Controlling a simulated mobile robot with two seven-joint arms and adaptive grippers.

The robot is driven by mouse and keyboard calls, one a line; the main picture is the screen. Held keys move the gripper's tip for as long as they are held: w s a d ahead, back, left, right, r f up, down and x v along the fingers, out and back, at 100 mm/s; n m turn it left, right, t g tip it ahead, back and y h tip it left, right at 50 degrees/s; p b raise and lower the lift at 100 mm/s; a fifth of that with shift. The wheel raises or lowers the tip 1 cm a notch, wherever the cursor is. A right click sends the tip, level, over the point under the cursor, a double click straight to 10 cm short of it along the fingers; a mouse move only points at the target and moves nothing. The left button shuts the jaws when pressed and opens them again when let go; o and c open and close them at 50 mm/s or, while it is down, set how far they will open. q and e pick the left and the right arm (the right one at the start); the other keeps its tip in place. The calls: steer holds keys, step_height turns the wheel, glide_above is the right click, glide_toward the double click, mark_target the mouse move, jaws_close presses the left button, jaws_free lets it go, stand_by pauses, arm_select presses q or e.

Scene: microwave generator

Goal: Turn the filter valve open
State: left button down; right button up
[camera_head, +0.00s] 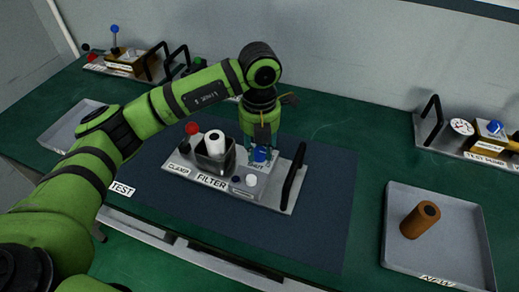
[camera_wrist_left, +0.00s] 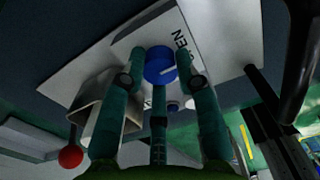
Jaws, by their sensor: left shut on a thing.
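The filter valve is a round blue knob (camera_head: 262,155) on the grey filter unit (camera_head: 236,190), which is labelled FILTER. A SHUT label lies just in front of the knob. My left gripper (camera_head: 262,143) points down over the unit. The end of the word OPEN shows beside the right finger there. My right gripper is in neither view.
A white cylinder stands in an open metal holder (camera_head: 213,160) beside the knob, with a red ball (camera_head: 192,128) behind. A black handle (camera_head: 294,178) rises at the unit's right end. A grey tray (camera_head: 455,240) holds a brown cylinder (camera_head: 420,220). The dark mat (camera_head: 320,240) is clear in front.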

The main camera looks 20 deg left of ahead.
mark_target(260, 151)
arm_select(q)
steer(key=shift+n, duration=0.3)
stand_by(0.4)
steer(key=c, duration=0.9)
jaws_free()
step_height(260, 151, up, 12)
